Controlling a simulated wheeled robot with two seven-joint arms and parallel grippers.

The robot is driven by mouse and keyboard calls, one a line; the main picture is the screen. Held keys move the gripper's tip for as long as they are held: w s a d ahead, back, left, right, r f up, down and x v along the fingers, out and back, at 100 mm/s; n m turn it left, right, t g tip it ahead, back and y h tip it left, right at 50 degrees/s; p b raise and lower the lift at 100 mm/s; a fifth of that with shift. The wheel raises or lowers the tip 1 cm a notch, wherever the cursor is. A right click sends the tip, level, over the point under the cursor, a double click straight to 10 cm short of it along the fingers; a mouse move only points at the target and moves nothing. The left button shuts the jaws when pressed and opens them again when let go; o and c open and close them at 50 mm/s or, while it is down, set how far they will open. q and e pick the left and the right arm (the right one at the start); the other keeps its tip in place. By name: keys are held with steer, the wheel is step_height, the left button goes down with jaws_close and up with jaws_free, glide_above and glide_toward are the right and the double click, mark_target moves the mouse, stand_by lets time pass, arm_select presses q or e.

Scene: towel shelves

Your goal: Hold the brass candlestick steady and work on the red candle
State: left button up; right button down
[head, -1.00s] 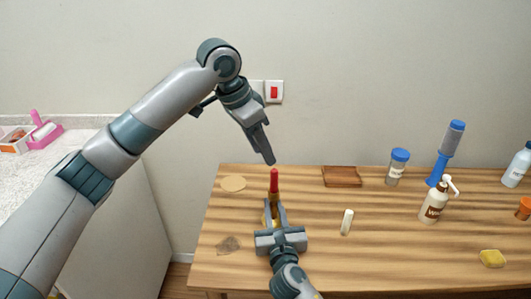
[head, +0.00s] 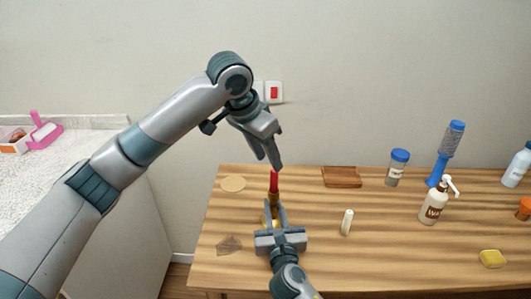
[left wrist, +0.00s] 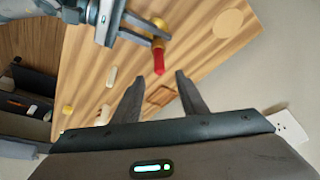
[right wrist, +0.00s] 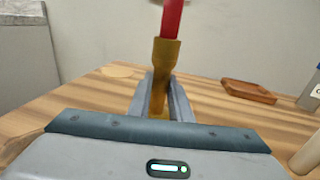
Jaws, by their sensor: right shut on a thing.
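The red candle (head: 274,181) stands upright in the brass candlestick (right wrist: 163,80) on the wooden table. My right gripper (head: 272,212) is shut on the brass candlestick, with a finger on each side of its stem in the right wrist view. My left gripper (head: 270,162) is above the candle and points down, its tips close to the candle's top in the head view. In the left wrist view its two fingers (left wrist: 159,95) are apart with nothing between them, and the red candle (left wrist: 159,60) shows beyond them. The candlestick's base is largely hidden by my right gripper.
On the table (head: 310,260) are a brown wooden tray (head: 342,177), a white candle-like piece (head: 347,222), a pump bottle (head: 433,207), a blue-lidded jar (head: 397,168), a blue brush-like tool (head: 447,150) and a yellow sponge (head: 492,258). A round tan disc (head: 233,183) lies left of the candle.

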arm_select(q)
steer(key=x, duration=1.1)
steer(key=shift+w, duration=0.1)
jaws_close()
steer(key=shift+r, duration=0.2)
steer(key=shift+r, duration=2.8)
steer(key=shift+r, duration=2)
